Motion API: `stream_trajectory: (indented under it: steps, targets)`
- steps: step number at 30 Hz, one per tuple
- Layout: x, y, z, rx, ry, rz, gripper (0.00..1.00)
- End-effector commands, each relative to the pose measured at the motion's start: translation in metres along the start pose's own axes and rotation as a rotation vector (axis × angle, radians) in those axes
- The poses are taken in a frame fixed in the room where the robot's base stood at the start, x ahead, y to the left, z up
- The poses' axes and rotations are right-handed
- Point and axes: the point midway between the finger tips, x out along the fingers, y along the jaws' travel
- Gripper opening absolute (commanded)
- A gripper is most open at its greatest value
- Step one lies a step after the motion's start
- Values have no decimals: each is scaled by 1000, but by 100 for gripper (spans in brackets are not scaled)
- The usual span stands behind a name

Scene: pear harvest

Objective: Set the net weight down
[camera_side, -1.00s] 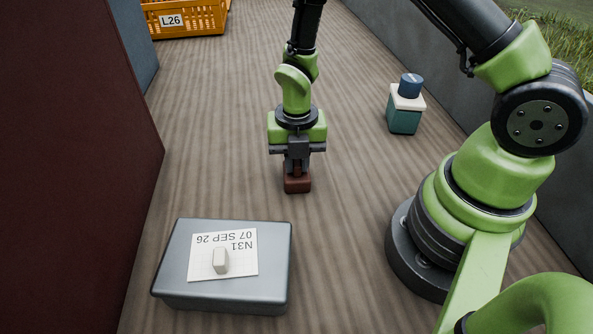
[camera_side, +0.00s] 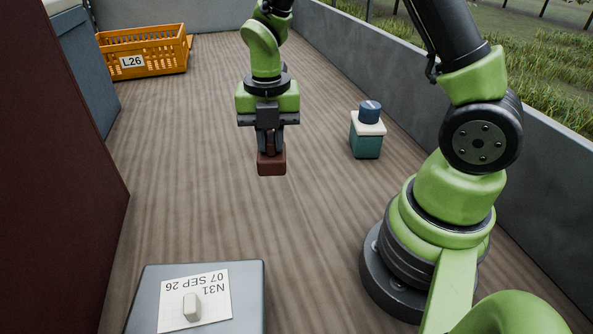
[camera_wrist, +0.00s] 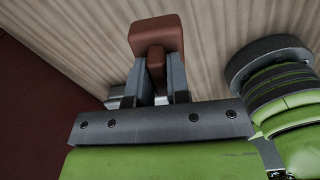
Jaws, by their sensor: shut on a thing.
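The net weight (camera_side: 271,163) is a reddish-brown block with a narrower grip on top. My gripper (camera_side: 270,146) is shut on that grip, pointing down over the wooden floor. In the wrist view the weight (camera_wrist: 156,36) sticks out beyond the fingertips of my gripper (camera_wrist: 156,75), upright and square between them. I cannot tell whether its underside touches the floor or hangs just above it.
A grey box (camera_side: 247,300) with a paper label and a small pale block is in front. An orange crate (camera_side: 160,55) is at back left. Floor around the weight is clear.

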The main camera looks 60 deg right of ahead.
Motion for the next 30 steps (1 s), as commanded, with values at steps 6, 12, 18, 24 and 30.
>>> stream_trajectory:
  steps: [6,12,18,24,30]
  targets:
    - [-1,-52,60,332,-1,0,0]
    - [-2,-90,90,534,-2,0,0]
    - [20,-102,96,590,3,-5,0]
    - [52,-102,95,589,2,-4,0]
    - [76,-102,95,587,3,-4,0]
